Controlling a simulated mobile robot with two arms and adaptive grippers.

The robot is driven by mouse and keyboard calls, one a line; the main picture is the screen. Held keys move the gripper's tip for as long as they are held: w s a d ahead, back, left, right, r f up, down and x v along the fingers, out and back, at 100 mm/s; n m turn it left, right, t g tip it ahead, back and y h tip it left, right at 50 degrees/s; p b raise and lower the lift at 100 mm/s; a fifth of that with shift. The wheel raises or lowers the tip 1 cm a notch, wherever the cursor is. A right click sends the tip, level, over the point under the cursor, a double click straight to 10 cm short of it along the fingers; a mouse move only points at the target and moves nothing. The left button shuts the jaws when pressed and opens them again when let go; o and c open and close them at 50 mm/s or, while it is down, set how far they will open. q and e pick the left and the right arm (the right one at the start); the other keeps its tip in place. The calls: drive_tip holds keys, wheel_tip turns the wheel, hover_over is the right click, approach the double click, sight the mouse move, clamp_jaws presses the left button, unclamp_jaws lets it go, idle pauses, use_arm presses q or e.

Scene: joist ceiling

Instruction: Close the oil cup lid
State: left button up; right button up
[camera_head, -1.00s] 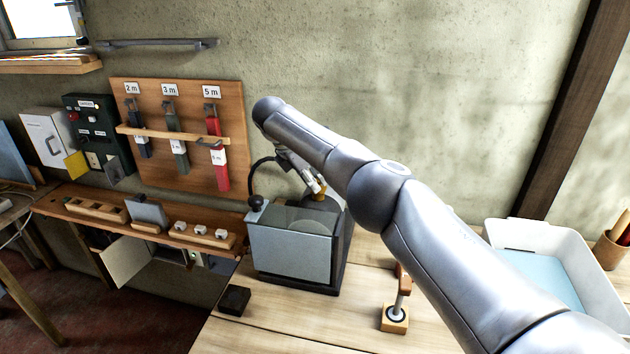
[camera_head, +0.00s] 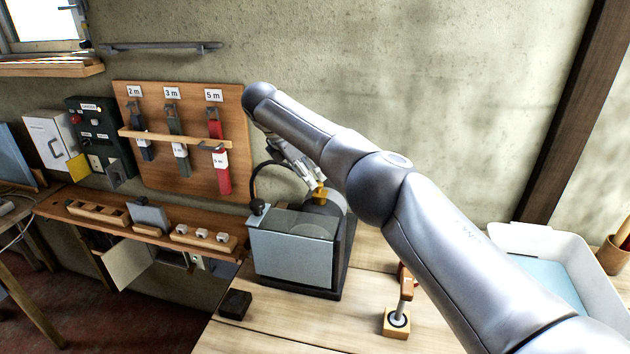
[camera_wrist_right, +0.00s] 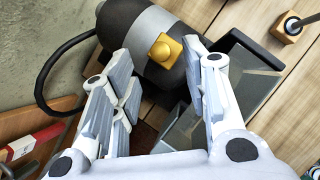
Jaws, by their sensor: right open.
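The oil cup (camera_head: 319,188) is a small brass-coloured fitting on top of the grey cylindrical body of the bench machine (camera_head: 293,250). In the right wrist view, the brass cup (camera_wrist_right: 165,50) shows as a yellow block with a rounded part, on a dark and silver cylinder. I cannot tell how its lid stands. My right gripper (camera_head: 312,181) is just above and left of the cup, partly hidden by my forearm. In the wrist view, its open, empty fingers (camera_wrist_right: 156,49) point toward the cup, one on each side in the picture. My left gripper is out of view.
A black hose (camera_wrist_right: 48,75) curves beside the machine. A small wooden block with an upright handle (camera_head: 397,320) and a dark block (camera_head: 235,304) stand on the bench. A white tray (camera_head: 528,232) is at right. A board with hanging tools (camera_head: 150,185) is on the wall.

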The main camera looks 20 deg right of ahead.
drive_tip(key=w+v, duration=0.1)
drive_tip(key=v, duration=0.6)
drive_tip(key=shift+s, duration=0.5)
drive_tip(key=shift+a, duration=0.1)
